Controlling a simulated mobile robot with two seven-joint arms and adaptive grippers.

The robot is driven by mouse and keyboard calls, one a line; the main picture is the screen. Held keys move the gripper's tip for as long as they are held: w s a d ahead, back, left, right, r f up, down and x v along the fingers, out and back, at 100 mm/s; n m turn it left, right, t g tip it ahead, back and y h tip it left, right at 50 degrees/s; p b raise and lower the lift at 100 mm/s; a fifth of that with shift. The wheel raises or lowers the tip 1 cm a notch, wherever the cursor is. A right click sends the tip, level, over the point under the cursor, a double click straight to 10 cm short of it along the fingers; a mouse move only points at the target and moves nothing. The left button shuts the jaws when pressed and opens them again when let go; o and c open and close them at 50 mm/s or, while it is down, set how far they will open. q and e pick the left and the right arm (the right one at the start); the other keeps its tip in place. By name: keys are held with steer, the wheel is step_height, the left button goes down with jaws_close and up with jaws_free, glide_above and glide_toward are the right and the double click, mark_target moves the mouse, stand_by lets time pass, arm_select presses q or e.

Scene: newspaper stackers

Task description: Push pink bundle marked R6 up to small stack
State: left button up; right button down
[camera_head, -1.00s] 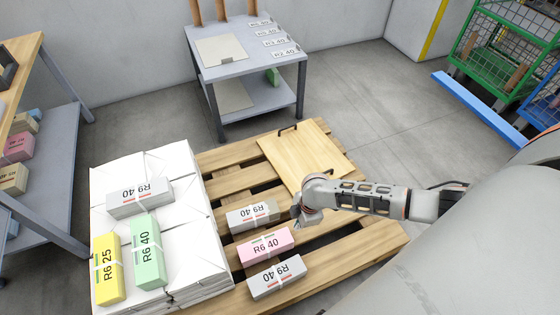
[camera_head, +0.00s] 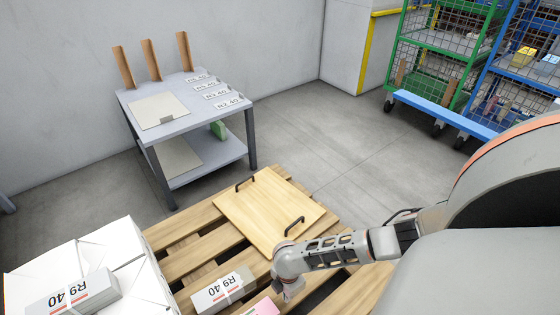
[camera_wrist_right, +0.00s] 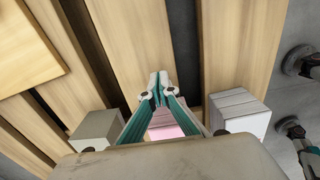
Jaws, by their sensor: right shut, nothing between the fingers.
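The pink bundle (camera_head: 262,307) is cut off by the bottom edge of the head view; its label is out of frame. My right gripper (camera_head: 291,292) is shut and empty, close to its right end. In the right wrist view the closed fingertips (camera_wrist_right: 159,82) are over the pallet, and the pink bundle (camera_wrist_right: 166,124) shows between the finger links. Whether they touch is unclear. A stack of white packs (camera_head: 128,245) stands left of the bundle on the pallet, partly cut off. My left gripper is not in view.
A grey R9 40 bundle (camera_head: 222,289) lies beside the pink one; a white bundle (camera_wrist_right: 238,114) lies on its other side. Another R9 40 bundle (camera_head: 74,294) tops the stack. A wooden board with handles (camera_head: 268,212) lies on the slatted pallet (camera_head: 172,240). A grey table (camera_head: 190,122) stands behind.

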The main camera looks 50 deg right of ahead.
mark_target(267, 307)
steer(key=a, duration=0.2)
steer(key=shift+w+a+r, duration=0.1)
steer(key=shift+w+a, duration=0.25)
steer(key=shift+a, duration=0.05)
steer(key=shift+w+a, duration=0.1)
steer(key=shift+a, duration=0.4)
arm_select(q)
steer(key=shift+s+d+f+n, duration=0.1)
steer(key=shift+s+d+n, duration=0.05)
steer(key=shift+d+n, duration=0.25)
arm_select(e)
steer(key=shift+w+r, duration=0.1)
